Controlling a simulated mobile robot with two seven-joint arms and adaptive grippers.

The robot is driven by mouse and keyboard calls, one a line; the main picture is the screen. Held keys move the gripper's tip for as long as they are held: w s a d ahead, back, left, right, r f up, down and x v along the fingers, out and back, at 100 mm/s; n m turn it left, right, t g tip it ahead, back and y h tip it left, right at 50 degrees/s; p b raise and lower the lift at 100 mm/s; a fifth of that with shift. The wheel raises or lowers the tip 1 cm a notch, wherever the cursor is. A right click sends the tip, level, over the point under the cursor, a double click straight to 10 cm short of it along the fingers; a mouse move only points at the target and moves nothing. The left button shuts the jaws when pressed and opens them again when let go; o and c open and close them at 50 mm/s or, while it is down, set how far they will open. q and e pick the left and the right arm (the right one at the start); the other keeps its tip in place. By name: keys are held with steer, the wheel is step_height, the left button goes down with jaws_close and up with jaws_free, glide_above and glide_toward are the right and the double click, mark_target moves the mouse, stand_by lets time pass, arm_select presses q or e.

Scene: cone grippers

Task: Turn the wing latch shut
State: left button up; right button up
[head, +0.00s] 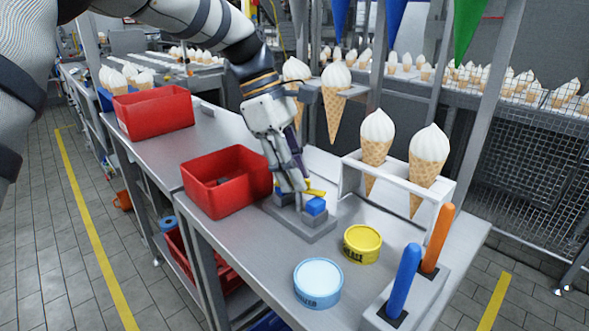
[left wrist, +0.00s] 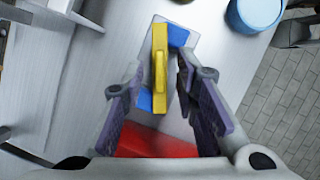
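The wing latch shows in the left wrist view as a long yellow bar (left wrist: 160,50) with a raised middle rib. It lies between two blue blocks (left wrist: 178,36), one by each end, above a grey base plate (head: 312,235). In the head view the yellow wing (head: 316,188) is partly hidden by my left gripper (head: 293,188). A blue block (head: 315,206) stands at the near side. My left gripper is open, pointing down at the latch, with its two fingers (left wrist: 160,76) on either side of the wing and gaps visible. My right gripper is not in view.
A red bin (head: 215,192) stands close to the left of the latch. A yellow tin (head: 362,244), a light blue tin (head: 318,284) and a stand with blue and orange handles (head: 406,280) are to the right. A white cone rack (head: 400,176) stands behind.

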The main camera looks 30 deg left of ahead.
arm_select(q)
jaws_close()
steer(key=m, duration=0.1)
steer(key=m+g, duration=0.1)
steer(key=m, duration=0.1)
steer(key=shift+w+f, duration=0.15)
steer(key=shift+w, duration=0.1)
steer(key=shift+s+m+g+b, duration=0.1)
steer(key=shift+m+g+b, duration=0.3)
steer(key=shift+m, duration=0.5)
jaws_free()
steer(key=v, duration=0.7)
steer(key=shift+r, duration=0.4)
